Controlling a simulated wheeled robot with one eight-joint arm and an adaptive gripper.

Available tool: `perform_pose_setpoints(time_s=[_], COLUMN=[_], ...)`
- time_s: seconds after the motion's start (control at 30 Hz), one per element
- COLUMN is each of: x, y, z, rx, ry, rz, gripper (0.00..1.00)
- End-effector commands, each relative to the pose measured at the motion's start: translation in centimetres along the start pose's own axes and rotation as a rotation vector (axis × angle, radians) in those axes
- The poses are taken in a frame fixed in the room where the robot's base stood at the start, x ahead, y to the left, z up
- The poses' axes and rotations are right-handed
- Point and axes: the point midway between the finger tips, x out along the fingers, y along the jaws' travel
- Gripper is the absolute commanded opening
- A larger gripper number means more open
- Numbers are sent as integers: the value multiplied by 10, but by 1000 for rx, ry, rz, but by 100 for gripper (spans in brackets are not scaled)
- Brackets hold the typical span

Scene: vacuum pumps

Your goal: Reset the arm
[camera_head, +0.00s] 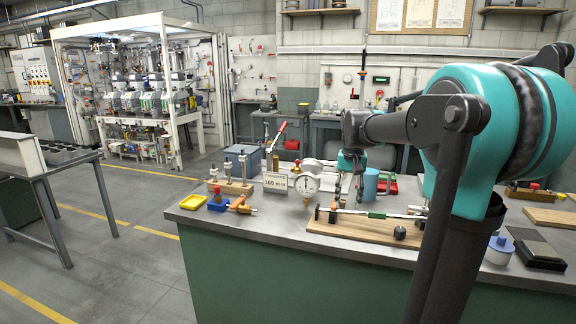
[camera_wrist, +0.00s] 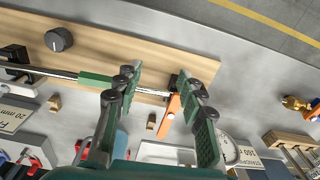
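My arm, teal and dark grey, reaches in from the right in the head view. My gripper (camera_head: 347,190) points down over the workbench (camera_head: 235,221), near the white dial gauge (camera_head: 307,184). In the wrist view my gripper (camera_wrist: 160,78) is open, its two green and dark fingers well apart, with nothing held between them. Beyond the fingertips lies a wooden board (camera_wrist: 185,52) with a metal rod over it. A green sleeve (camera_wrist: 95,80) sits on the rod left of the fingers. An orange piece (camera_wrist: 169,113) shows between the fingers. The exact height above the bench is hard to tell.
A sign reading 160 mm (camera_head: 276,183) stands beside the gauge. A blue cylinder (camera_head: 371,184) stands close right of my gripper.

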Motion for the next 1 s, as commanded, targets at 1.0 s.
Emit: perform_pose_setpoints(time_s=[1.0], x=[208], y=[61], z=[214], rx=[-261], ry=[328], rz=[-46], gripper=[40])
